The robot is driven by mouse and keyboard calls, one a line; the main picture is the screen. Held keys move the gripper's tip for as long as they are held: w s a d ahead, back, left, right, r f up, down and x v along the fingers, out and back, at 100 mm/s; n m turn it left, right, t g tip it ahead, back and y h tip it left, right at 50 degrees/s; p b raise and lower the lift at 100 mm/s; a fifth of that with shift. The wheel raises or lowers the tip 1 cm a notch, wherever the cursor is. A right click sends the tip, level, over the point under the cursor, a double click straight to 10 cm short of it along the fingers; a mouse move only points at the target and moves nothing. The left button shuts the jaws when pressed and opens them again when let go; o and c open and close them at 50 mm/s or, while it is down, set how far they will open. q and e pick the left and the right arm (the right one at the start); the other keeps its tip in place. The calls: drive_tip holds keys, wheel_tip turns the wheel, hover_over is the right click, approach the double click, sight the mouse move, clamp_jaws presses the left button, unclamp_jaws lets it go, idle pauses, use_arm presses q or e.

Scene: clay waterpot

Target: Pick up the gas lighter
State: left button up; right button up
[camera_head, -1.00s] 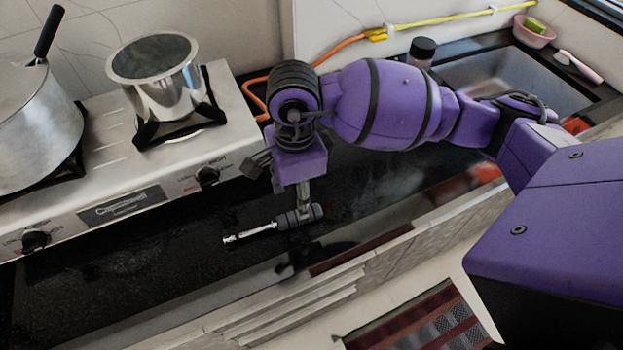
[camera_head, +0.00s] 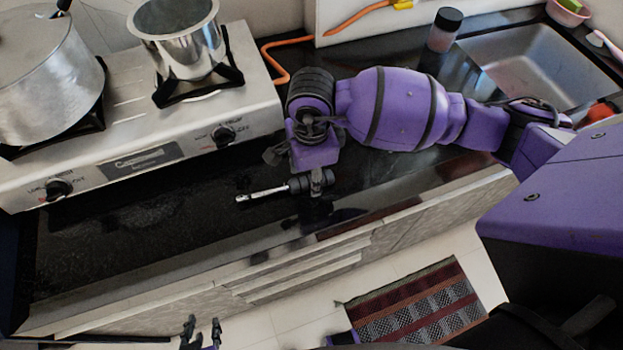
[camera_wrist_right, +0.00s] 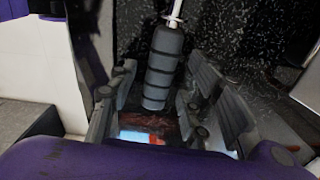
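The gas lighter (camera_head: 300,184) has a black ribbed handle and a thin silver tube pointing left. It is over the black counter in front of the stove in the head view. In the right wrist view its handle (camera_wrist_right: 163,70) lies between the fingers of my right gripper (camera_wrist_right: 163,85), with gaps seen beside it. My right gripper (camera_head: 315,182) is at the handle end in the head view, its fingers partly hidden. My left gripper (camera_head: 201,333) is at the bottom edge of the head view, fingers apart and empty, far from the lighter.
The stove (camera_head: 120,150) holds a large pot (camera_head: 45,90) and a smaller steel pot (camera_head: 180,45). A dark-capped jar (camera_head: 443,32) stands near the sink (camera_head: 540,75). The counter's front edge drops to the floor, where a striped rug (camera_head: 415,310) lies.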

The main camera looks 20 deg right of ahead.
clamp_jaws()
